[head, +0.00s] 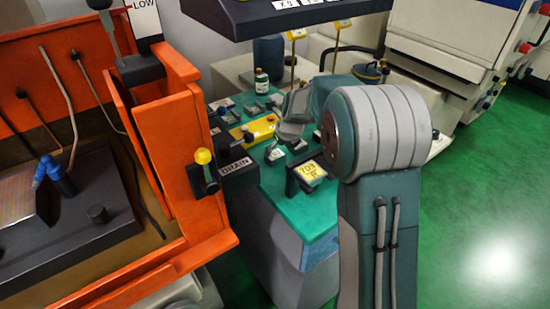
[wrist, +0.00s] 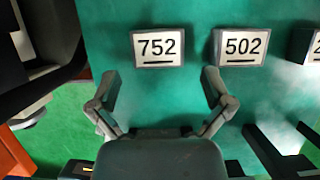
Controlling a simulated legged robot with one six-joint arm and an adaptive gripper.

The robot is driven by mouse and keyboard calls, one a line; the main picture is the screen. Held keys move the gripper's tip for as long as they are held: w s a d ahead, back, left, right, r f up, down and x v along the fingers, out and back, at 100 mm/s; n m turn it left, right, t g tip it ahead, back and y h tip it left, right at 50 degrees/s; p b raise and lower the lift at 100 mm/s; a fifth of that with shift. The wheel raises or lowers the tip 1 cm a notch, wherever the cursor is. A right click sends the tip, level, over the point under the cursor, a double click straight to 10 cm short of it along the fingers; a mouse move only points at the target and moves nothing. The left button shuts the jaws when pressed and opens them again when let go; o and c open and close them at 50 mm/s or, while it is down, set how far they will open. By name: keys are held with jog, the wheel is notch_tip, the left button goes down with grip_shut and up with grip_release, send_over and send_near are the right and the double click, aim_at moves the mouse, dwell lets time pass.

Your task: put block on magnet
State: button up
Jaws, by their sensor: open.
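My gripper (wrist: 160,88) is open and empty in the wrist view, its two fingers apart over a bare stretch of green bench top (wrist: 190,90). Number tags 752 (wrist: 158,47) and 502 (wrist: 239,46) stand just beyond the fingertips. In the head view my arm hides much of the gripper above the bench. Small dark and grey pieces lie among tags on the bench; I cannot tell which is the block. A flat finely striped plate (head: 18,212) in the orange tank (head: 170,170) at the left looks like the magnet, with nothing visible on it.
A yellow tag marked 709 (head: 310,171) stands near the bench's front edge. A dark bottle (head: 262,83) stands farther back. Blue nozzles (head: 50,175) stand beside the plate. Green floor is clear at right.

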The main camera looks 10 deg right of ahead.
aim_at(275, 154)
jog(key=x, duration=0.4)
jog(key=shift+w+a+f, duration=0.2)
jog(key=shift+f, duration=0.1)
jog(key=shift+c, duration=0.3)
jog(key=c, duration=1.1)
jog(key=shift+r, duration=0.1)
